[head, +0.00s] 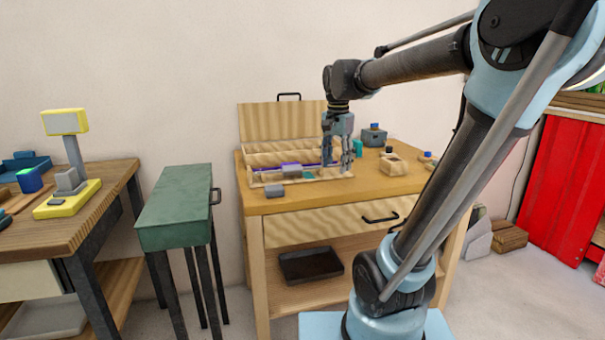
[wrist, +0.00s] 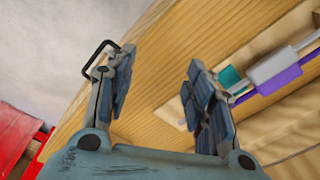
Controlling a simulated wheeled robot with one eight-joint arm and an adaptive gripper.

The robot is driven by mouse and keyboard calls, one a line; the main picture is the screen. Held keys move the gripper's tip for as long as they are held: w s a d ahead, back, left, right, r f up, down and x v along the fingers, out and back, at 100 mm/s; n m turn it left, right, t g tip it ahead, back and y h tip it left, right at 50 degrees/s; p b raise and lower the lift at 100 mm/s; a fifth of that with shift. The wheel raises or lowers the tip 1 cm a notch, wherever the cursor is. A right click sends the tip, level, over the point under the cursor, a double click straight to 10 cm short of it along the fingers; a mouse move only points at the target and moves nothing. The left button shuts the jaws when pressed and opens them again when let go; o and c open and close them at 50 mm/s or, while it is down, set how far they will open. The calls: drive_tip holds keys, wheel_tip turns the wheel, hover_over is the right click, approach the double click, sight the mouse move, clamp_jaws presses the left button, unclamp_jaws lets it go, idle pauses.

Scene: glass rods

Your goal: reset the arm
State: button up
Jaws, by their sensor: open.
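My arm reaches over the wooden workbench from the right in the head view. Bare wood of the bench (wrist: 160,70) shows between the fingers. A teal piece (wrist: 232,77), a purple strip (wrist: 275,86) and a grey block (wrist: 272,66) lie in the box beside the right finger. Whether the fingers touch anything is unclear.
A grey block (head: 274,191) sits at the bench's front left. A green side table (head: 175,206) and another workbench (head: 80,190) are at left. A red cabinet (head: 570,185) stands at right.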

drive_tip(key=s+d+f+n, duration=0.4)
drive_tip(key=s+f, duration=0.5)
drive_tip(key=f, duration=0.1)
drive_tip(key=s+d+f+n+t, duration=0.1)
drive_tip(key=s+d+f+n, duration=0.3)
drive_tip(key=s+f, duration=0.5)
drive_tip(key=shift+d+f+n, duration=0.3)
drive_tip(key=shift+f, duration=0.15)
drive_tip(key=shift+w, duration=0.1)
drive_tip(key=shift+w+f, duration=0.2)
drive_tip(key=shift+w, duration=0.15)
